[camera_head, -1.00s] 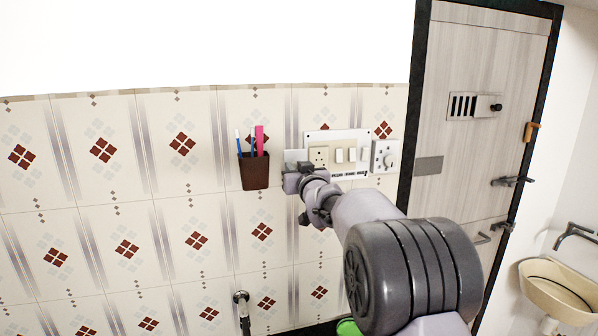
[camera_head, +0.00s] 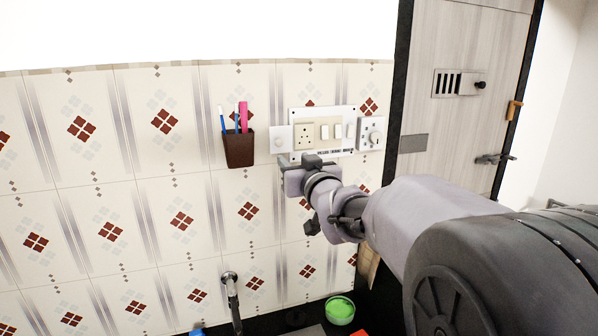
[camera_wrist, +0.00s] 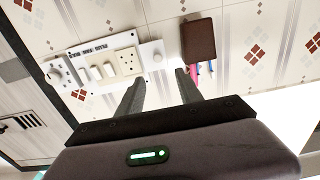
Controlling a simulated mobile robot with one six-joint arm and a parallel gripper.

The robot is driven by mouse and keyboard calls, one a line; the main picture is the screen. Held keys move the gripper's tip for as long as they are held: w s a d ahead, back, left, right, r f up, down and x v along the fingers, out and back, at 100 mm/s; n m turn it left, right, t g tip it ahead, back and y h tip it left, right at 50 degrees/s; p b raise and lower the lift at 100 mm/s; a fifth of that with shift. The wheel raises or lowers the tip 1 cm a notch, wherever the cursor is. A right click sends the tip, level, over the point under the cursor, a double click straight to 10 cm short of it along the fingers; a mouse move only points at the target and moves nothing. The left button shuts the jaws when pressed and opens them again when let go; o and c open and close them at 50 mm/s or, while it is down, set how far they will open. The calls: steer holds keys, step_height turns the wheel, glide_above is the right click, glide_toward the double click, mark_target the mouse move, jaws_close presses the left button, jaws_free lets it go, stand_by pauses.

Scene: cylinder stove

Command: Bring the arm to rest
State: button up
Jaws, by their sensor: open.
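My gripper (camera_wrist: 160,90) shows in the wrist view with its two fingers apart and nothing between them. In the head view my gripper (camera_head: 304,160) is in front of the tiled wall, just below the switch panel (camera_head: 323,131). The panel also shows in the wrist view (camera_wrist: 104,62), beyond the fingers and to the left. My arm reaches in from the lower right of the head view. The fingertips are small and partly hidden there, and I cannot tell how far they are from the wall.
A brown holder (camera_head: 239,148) with brushes hangs left of the panel. A tap (camera_head: 231,290) is lower on the wall. A green bowl (camera_head: 340,311) stands on the dark counter at the bottom. A door (camera_head: 455,120) is at the right. The wall's left side is clear.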

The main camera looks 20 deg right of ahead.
steer(key=s, duration=0.3)
steer(key=shift+f, duration=0.1)
steer(key=s+a+f+m+g+b, duration=0.1)
steer(key=s+a+f+g+b, duration=0.3)
steer(key=s+f, duration=0.7)
steer(key=s+a+f+m+g+y+b, duration=0.1)
steer(key=s+a+f+m+g+b, duration=0.1)
steer(key=s+f+b, duration=0.5)
steer(key=s+a+f+m+g+y+b, duration=0.1)
steer(key=s+a+f+g+b, duration=0.4)
steer(key=s+f, duration=1.2)
steer(key=shift+s+a+f+g+b, duration=0.15)
steer(key=shift+a+g+b, duration=0.15)
steer(key=shift+g, duration=0.3)
